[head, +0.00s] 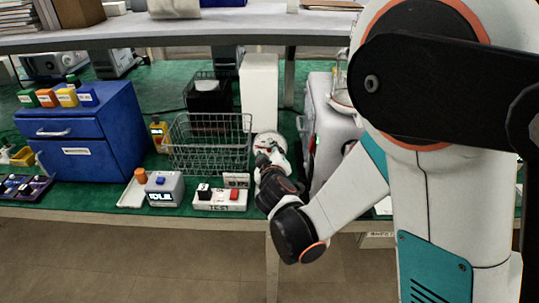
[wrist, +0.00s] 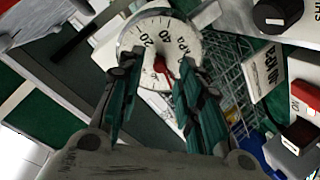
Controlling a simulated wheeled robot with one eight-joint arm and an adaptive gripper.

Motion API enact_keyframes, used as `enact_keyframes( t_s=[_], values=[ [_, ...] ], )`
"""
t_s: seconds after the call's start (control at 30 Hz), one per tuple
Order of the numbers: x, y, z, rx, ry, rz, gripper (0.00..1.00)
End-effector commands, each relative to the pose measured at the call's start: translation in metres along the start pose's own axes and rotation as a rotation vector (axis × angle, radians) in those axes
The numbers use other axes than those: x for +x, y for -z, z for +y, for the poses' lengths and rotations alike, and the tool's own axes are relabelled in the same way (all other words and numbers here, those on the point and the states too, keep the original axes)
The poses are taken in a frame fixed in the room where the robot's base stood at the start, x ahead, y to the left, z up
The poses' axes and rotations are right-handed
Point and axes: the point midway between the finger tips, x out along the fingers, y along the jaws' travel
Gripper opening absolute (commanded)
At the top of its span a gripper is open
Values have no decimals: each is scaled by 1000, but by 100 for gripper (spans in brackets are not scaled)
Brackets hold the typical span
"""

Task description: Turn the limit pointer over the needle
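A round white gauge dial (wrist: 158,38) with dark numbers faces my gripper in the wrist view. A red pointer (wrist: 160,66) shows low on its face; I cannot tell whether it is the limit pointer or the needle. My gripper (wrist: 157,70) has its two teal-padded fingers apart, one on each side of the red part, with a gap between them. Whether they touch the dial is unclear. In the head view the gauge (head: 270,143) shows only partly beyond my gripper (head: 264,160), and its pointers are too small to read.
A wire basket (head: 209,143) stands left of the gauge, with a tall white block (head: 259,92) behind. A switch box (head: 219,200) and a grey box reading IDLE (head: 163,189) sit near the front edge. A grey machine (head: 330,130) stands close on the right.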

Motion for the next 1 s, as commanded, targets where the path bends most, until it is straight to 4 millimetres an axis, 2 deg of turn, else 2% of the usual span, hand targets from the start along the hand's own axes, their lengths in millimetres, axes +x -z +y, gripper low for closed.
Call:
enact_keyframes(
  t_s=[0.13, 0.43, 0.47, 0.6, 0.83, 1.0],
  values=[
    [10, -1, 0, 0, 0, 0, 33],
    [12, 0, 0, 0, 0, 0, 33],
    [12, 0, 0, 0, 0, 0, 31],
    [12, 0, 0, 0, 0, 0, 0],
    [12, 0, 0, -7, 1, 0, 0],
    [12, 0, 1, -84, 10, -1, 0]
  ],
)
